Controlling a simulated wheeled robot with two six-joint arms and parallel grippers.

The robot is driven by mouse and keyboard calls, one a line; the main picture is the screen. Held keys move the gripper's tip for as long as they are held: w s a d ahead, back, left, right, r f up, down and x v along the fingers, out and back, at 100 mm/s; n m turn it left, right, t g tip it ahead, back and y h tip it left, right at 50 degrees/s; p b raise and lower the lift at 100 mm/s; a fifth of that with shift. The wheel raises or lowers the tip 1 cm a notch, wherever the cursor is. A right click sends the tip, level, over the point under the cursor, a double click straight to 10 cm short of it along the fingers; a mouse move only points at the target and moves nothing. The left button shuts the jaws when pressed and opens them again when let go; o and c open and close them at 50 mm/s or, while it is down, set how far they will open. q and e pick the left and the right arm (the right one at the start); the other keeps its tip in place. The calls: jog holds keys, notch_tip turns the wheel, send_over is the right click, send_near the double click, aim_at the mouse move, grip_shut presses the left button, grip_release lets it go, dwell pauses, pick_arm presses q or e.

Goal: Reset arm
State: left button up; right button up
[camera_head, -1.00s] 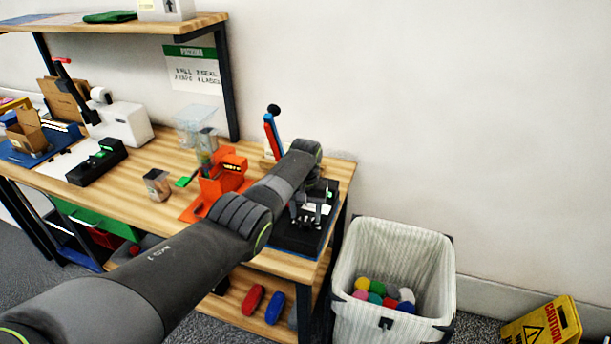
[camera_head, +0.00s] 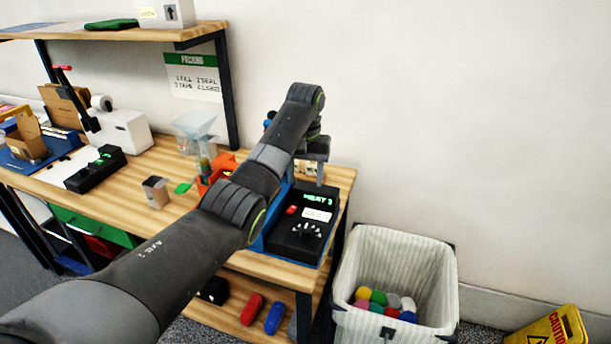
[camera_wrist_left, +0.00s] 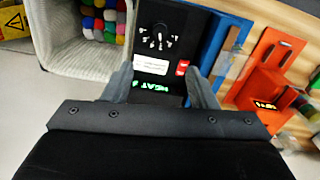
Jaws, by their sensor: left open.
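My left arm reaches across the wooden bench (camera_head: 345,178) from the lower left. My left gripper (camera_head: 319,172) hangs above the back of a black control box (camera_head: 287,238), pointing down. In the left wrist view the gripper (camera_wrist_left: 158,88) is open, with its fingers apart and nothing between them. The black box (camera_wrist_left: 165,35) lies beyond the fingers, with a dial, a white label, a red switch and green lit text. A blue part (camera_head: 270,222) runs along its left side. My right gripper is not in view.
An orange holder (camera_head: 222,165) stands partly behind my arm. A bin (camera_head: 436,262) with several coloured balls stands right of the bench, and a yellow caution sign (camera_head: 553,330) lies lower right. A shelf (camera_head: 150,32) is above the bench. The wall space at right is free.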

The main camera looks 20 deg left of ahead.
pick_arm(q)
jog(key=s+a+f+t, duration=0.1)
jog(key=s+a+f, duration=0.2)
jog(key=s+f, duration=0.65)
jog(key=s+a+f+t, duration=0.1)
jog(key=s+a+f, duration=0.2)
jog(key=s+f, duration=0.7)
jog(key=s+a+f, duration=0.2)
jog(key=s+f, duration=0.4)
jog(key=s, duration=0.5)
jog(key=s+a+r+t+y, duration=0.1)
jog(key=s+r, duration=0.1)
jog(key=s, duration=0.6)
jog(key=s+a+r+t+y, duration=0.1)
jog(key=s+r, duration=0.2)
jog(key=s, duration=0.5)
notch_tip(320, 180, down, 26)
jog(key=a+g+b, duration=0.1)
jog(key=g, duration=0.1)
jog(key=s+d+f+h+b, duration=0.1)
jog(key=s+f, duration=1.4)
jog(key=f, duration=0.1)
jog(key=shift+s+f+m+g, duration=0.25)
jog(key=shift+f+m+g, duration=0.05)
jog(key=shift+f+g, duration=0.1)
